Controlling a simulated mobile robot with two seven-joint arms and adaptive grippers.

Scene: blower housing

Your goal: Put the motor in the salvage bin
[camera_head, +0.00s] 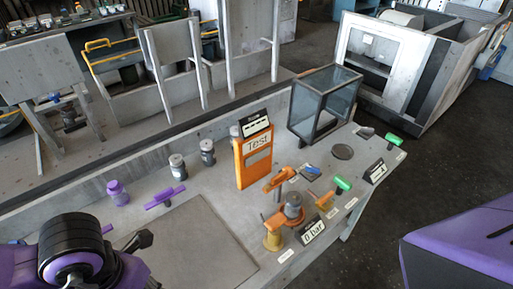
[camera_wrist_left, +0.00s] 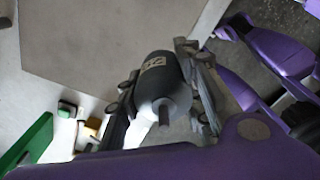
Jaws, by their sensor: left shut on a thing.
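The motor (camera_wrist_left: 163,85) is a dark grey cylinder with a small label and a pale lower end with a shaft. In the left wrist view it sits between the two fingers of my left gripper (camera_wrist_left: 160,68), which is shut on it. In the head view my left gripper (camera_head: 141,241) is at the lower left, above the near part of the grey bench; my arm hides most of it, and I cannot make out the motor there. I cannot identify the salvage bin for certain in either view. My right gripper is not in view.
The bench (camera_head: 225,205) holds an orange Test frame (camera_head: 254,165), a glass-sided box (camera_head: 325,102), an orange clamp assembly (camera_head: 291,207), two dark canisters (camera_head: 178,167), a purple jar (camera_head: 117,193) and a purple-handled tool (camera_head: 165,197). A flat mat (camera_head: 190,245) beside my gripper is clear.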

